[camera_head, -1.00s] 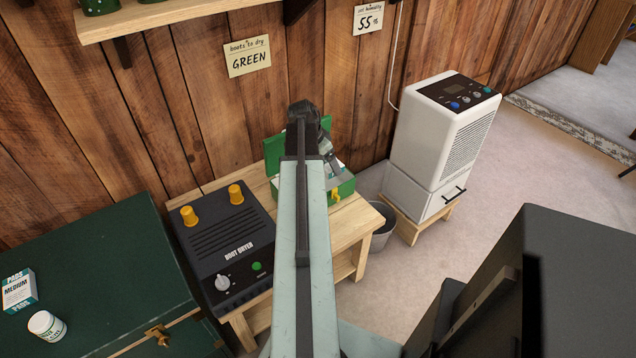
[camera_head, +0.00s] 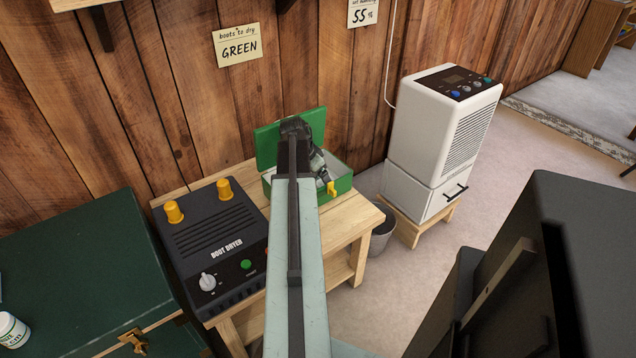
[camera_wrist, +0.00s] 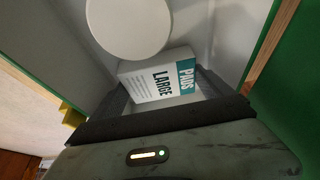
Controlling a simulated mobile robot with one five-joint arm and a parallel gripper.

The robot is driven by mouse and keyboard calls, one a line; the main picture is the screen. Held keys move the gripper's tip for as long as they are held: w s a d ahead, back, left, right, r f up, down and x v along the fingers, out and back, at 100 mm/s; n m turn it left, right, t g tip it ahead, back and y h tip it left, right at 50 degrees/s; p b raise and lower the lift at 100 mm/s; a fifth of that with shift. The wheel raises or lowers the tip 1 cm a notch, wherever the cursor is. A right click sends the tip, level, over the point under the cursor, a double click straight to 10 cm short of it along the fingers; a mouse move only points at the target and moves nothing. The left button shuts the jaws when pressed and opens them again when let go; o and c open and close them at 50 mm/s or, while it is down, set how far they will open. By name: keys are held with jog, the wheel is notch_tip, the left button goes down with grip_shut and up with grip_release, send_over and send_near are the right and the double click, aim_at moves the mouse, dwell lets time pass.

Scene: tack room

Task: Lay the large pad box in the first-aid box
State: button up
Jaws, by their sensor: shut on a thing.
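The green first-aid box (camera_head: 341,187) stands open on the wooden bench, its lid raised at the back and a yellow latch in front. My gripper (camera_wrist: 163,92) is over the box's pale interior, which fills much of the wrist view. It is shut on the large pad box (camera_wrist: 156,84), a white and teal carton marked "PADS LARGE", held between the dark fingers. A round white thing (camera_wrist: 130,24) lies just beyond the carton inside the box. In the head view my arm hides the carton and part of the first-aid box. Whether the carton touches the floor I cannot tell.
A black boot dryer (camera_head: 213,238) with yellow posts stands left of the first-aid box on the bench (camera_head: 342,228). A grey bin (camera_head: 382,232) and a white dehumidifier (camera_head: 438,135) stand to the right. A green trunk (camera_head: 75,270) with a white tub is at left.

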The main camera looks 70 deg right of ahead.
jog(key=o, duration=1.1)
jog(key=p+v, duration=0.6)
jog(key=v, duration=0.1)
jog(key=shift+s+d+r+p, duration=0.15)
jog(key=shift+r+p, duration=0.1)
jog(key=shift+p, duration=0.1)
jog(key=shift+a+r, duration=0.15)
jog(key=shift+a, duration=0.05)
